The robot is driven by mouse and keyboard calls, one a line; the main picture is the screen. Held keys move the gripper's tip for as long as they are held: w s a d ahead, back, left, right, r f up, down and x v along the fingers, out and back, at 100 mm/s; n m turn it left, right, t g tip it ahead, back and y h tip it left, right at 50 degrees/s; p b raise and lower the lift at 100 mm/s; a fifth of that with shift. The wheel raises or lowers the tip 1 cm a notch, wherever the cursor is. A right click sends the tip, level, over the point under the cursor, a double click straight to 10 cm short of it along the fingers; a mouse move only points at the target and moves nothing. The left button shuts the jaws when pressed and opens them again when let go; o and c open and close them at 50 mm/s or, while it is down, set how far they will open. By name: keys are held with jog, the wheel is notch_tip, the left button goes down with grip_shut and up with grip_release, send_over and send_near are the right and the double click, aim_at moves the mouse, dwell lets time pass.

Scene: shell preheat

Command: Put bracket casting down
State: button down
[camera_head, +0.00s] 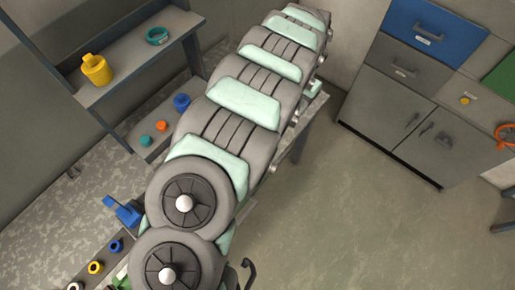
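I cannot make out a bracket casting in the head view. My gripper is not in view. A large grey segmented structure with pale green pads, which looks like my own arm, fills the middle from the bottom edge to the top and hides what lies behind it. A small black hooked piece (248,272) shows at the bottom beside it; I cannot tell what it belongs to. A blue fixture-like object (125,212) stands left of the structure, partly hidden.
A grey shelf (135,50) at upper left holds a yellow container (97,69) and a teal ring (157,36); small coloured items sit below. Several rings, one yellow (95,267), lie at bottom left. Cabinets (410,115) stand at upper right.

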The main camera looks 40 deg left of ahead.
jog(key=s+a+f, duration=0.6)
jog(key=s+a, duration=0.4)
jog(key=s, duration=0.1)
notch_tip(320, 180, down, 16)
jog(key=b, duration=0.3)
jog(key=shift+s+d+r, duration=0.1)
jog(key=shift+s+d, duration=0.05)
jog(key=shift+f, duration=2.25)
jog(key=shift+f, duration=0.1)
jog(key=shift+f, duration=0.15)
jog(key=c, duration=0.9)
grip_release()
